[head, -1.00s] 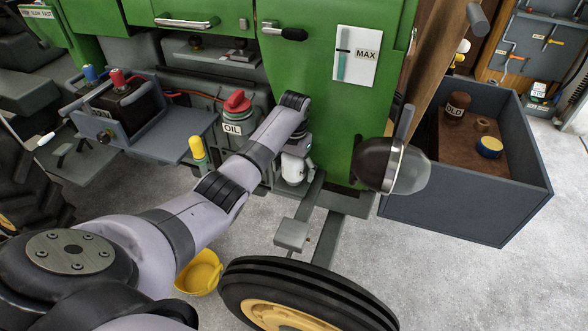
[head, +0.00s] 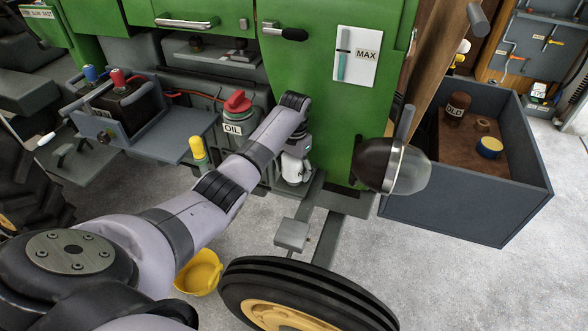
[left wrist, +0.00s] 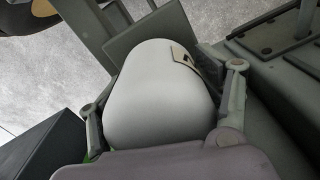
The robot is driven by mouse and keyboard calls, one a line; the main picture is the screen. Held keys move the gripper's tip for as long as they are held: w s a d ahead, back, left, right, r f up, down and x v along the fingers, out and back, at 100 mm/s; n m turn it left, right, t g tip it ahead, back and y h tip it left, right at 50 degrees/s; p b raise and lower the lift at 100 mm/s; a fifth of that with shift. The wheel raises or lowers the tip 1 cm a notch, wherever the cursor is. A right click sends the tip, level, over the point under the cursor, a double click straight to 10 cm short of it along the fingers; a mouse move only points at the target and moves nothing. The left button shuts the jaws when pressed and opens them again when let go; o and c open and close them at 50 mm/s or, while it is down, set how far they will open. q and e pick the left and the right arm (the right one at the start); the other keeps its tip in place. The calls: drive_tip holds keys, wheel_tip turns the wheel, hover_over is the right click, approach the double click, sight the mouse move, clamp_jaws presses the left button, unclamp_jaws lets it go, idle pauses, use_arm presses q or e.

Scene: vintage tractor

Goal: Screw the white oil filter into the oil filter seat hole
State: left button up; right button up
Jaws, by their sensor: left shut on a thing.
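My left gripper (left wrist: 163,112) is shut on the white oil filter (left wrist: 158,88), with a finger on each side of it. The filter is a smooth white rounded body with a small, partly seen label. In the head view, the left arm reaches down to the tractor's side, and the filter (head: 294,172) shows small and white below the wrist, close to the engine. The left gripper is mostly hidden behind its own wrist there. I cannot make out the oil filter seat hole, nor whether the filter touches it. My right gripper is not in view.
The green tractor panel (head: 315,95) stands right behind the wrist. A red-capped OIL container (head: 237,112) and a yellow-topped post (head: 198,150) are to the left. A headlamp (head: 390,165) and a grey crate (head: 470,215) are to the right. A front wheel (head: 300,290) is below.

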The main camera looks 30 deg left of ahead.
use_arm(q)
drive_tip(key=m, duration=0.3)
drive_tip(key=shift+f, duration=0.1)
drive_tip(key=o, duration=0.4)
drive_tip(key=shift+m, duration=0.7)
drive_tip(key=o, duration=0.6)
wheel_tip(320, 180, up, 12)
drive_tip(key=shift+r, duration=0.1)
